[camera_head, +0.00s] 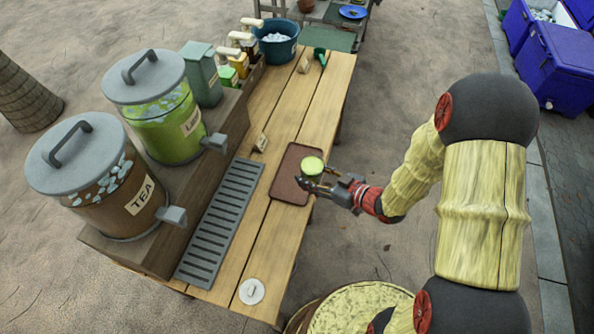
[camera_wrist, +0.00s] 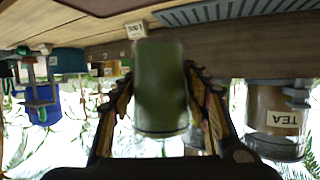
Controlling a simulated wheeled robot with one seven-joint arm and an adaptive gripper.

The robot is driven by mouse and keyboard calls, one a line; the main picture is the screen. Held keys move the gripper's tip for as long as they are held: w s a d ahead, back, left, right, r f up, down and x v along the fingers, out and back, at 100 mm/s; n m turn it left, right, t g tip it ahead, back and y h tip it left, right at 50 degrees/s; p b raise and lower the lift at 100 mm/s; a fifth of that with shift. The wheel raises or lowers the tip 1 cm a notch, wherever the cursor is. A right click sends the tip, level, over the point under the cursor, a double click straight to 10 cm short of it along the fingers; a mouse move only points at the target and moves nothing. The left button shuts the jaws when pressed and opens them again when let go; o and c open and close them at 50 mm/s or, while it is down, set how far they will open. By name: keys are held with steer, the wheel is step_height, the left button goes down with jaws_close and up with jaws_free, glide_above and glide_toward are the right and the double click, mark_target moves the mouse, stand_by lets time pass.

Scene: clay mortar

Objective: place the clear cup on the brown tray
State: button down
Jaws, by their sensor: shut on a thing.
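The clear cup (camera_head: 312,168) holds green liquid and looks upright. My gripper (camera_head: 317,177) is shut on it from the right side, with one finger on each side of the cup. In the wrist view, which is upside down, the cup (camera_wrist: 161,88) fills the middle between the two fingers. The brown tray (camera_head: 288,178) lies on the wooden table, and the cup shows over its right part in the head view. The cup appears raised, but its gap to the tray is hard to tell. The tray's edge also shows in the wrist view (camera_wrist: 90,6).
A tea dispenser (camera_head: 100,180) and a green drink dispenser (camera_head: 155,105) stand on a wooden riser at left. A grey drip grate (camera_head: 220,220) lies left of the tray. A white lid (camera_head: 252,291) is at the near end. A blue tub (camera_head: 276,42) stands at the far end.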

steer(key=w+a+f+b, duration=0.1)
steer(key=w+f, duration=0.1)
steer(key=w, duration=0.2)
steer(key=w+a+f+b, duration=0.1)
steer(key=w+f, duration=0.2)
steer(key=w, duration=0.1)
steer(key=w+a+f+b, duration=0.1)
steer(key=w+f+b, duration=0.1)
steer(key=w+f, duration=0.1)
steer(key=shift+w+f, duration=0.25)
steer(key=shift+w, duration=0.4)
steer(key=shift+w+a+f+b, duration=0.15)
steer(key=shift+w+f+b, duration=0.15)
steer(key=shift+w+f, duration=0.2)
steer(key=shift+w+f+b, duration=0.1)
steer(key=shift+f+b, duration=0.65)
steer(key=shift+f, duration=0.95)
steer(key=shift+f, duration=0.1)
steer(key=shift+f, duration=0.1)
steer(key=c, duration=1)
jaws_free()
steer(key=shift+o, duration=0.4)
